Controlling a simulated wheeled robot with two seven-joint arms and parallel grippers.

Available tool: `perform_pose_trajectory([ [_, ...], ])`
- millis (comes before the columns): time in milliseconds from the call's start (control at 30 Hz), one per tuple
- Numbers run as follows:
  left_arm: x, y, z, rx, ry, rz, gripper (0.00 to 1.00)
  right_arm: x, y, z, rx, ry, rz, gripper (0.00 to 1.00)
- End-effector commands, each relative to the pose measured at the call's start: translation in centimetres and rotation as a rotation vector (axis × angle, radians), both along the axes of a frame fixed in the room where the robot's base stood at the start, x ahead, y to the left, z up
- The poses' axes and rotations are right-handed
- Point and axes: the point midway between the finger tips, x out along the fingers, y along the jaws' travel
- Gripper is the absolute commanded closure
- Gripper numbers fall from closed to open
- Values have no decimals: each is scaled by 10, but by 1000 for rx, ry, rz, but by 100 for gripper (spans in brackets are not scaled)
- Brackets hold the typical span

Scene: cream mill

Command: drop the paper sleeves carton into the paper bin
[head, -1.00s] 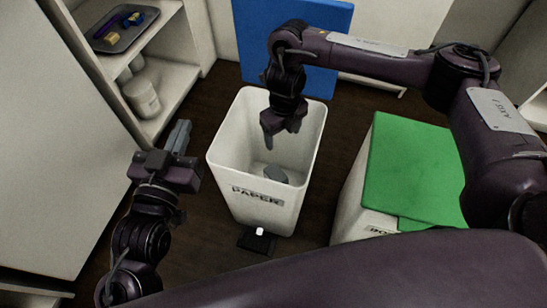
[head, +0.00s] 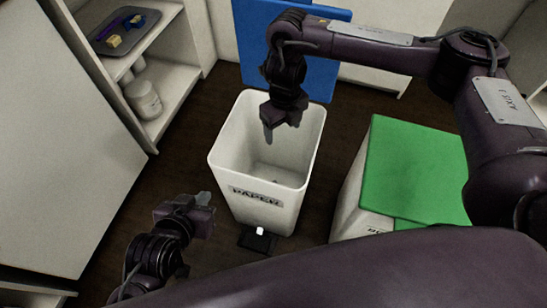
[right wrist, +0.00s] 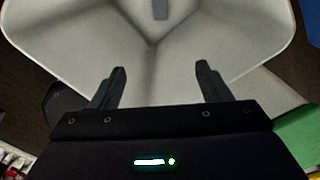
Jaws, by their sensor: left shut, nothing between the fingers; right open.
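The white paper bin (head: 225,160), labelled PAPER, stands open on the floor in the middle of the head view. My right gripper (head: 282,128) is open and empty, pointing down at the bin's mouth. In the right wrist view its fingers (right wrist: 160,72) are spread with nothing between them, and the bin's pale inside (right wrist: 90,45) lies beyond. A small grey piece (right wrist: 160,9) shows inside the bin at the top edge; I cannot tell whether it is the carton. The front wall hides part of the bin's floor. My left gripper (head: 203,199) is shut and empty, left of the bin.
A bin with a green lid (head: 410,170) stands to the right, and a blue panel (head: 305,60) is behind. A shelf at the left holds a tray (head: 118,42) with small items and a white jar (head: 143,100). A black pedal (head: 257,240) sits at the bin's foot.

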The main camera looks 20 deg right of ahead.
Motion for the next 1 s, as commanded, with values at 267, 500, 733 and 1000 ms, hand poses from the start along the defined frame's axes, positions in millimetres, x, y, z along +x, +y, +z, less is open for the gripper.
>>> perform_pose_trajectory([
  [267, -42, 11, -37, 94, 232, -22, 100, 0, -1, 17, -1, 0, 0, 30],
  [500, -56, 24, -45, 147, 338, -11, 100, 0, 0, 39, -1, 0, 0, 30],
  [733, -57, 26, -46, 151, 347, -10, 100, 0, 0, 39, -1, 1, -1, 30],
  [1000, -57, 25, -46, 150, 345, -10, 100, 0, 0, 39, -1, 0, -1, 30],
])
